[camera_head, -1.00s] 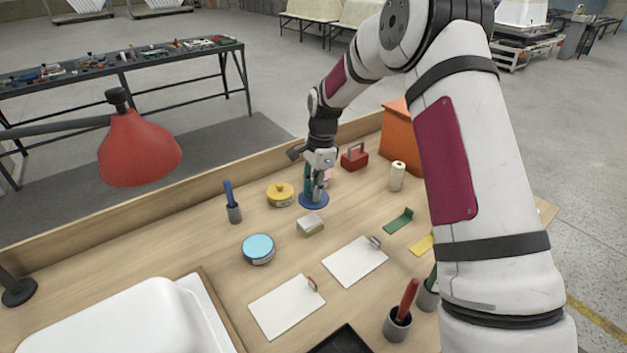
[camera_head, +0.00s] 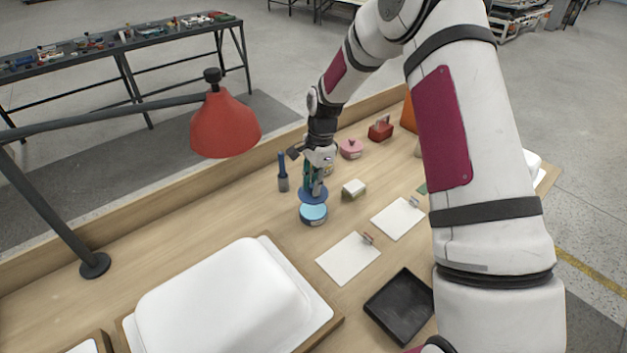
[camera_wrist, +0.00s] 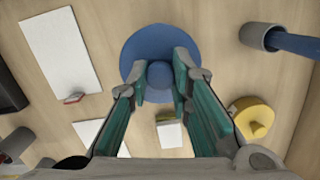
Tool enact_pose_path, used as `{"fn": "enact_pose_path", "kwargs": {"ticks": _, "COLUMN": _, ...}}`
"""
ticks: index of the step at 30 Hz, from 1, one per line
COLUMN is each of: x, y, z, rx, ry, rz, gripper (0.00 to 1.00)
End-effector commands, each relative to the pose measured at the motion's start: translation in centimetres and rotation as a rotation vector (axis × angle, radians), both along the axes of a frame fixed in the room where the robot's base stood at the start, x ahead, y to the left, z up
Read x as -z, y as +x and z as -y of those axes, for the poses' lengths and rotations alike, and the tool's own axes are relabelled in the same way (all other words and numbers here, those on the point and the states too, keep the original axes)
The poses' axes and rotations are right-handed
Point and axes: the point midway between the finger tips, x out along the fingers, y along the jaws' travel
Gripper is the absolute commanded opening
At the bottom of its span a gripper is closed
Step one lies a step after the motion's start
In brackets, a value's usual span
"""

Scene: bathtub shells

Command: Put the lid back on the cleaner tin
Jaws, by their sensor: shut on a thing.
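The lid (camera_head: 307,196) is a dark blue disc with a round knob; it also shows in the wrist view (camera_wrist: 158,40). My gripper (camera_head: 315,186) is shut on the knob, with its green finger pads on either side in the wrist view (camera_wrist: 159,84). The lid is held roughly level. The cleaner tin (camera_head: 313,214), round with a pale blue top face and darker side, stands on the bench just in front of the lid in the head view. The lid overlaps its back edge there; the gap in height is hard to tell. The lid hides the tin in the wrist view.
A yellow-lidded tin (camera_wrist: 253,118) and a grey cup with a blue handle (camera_head: 283,178) stand near. A sponge-like block (camera_head: 354,188) lies right of the lid. A pink pot (camera_head: 351,148) stands behind, a red lamp (camera_head: 225,125) left, a white tub shell (camera_head: 225,300) in front.

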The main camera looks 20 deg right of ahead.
Motion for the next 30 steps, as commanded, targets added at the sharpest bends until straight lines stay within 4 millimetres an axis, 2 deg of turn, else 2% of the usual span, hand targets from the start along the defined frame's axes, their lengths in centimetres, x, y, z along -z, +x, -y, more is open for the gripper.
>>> {"fn": "enact_pose_path", "kwargs": {"ticks": 18, "x": 5.1, "y": 0.1, "z": -0.1, "rx": -0.001, "ry": 0.001, "rz": -0.001, "gripper": 0.00}}
{"fn": "enact_pose_path", "kwargs": {"ticks": 30, "x": 5.9, "y": 0.0, "z": 0.0, "rx": 0.000, "ry": 0.000, "rz": -0.001, "gripper": 0.00}}
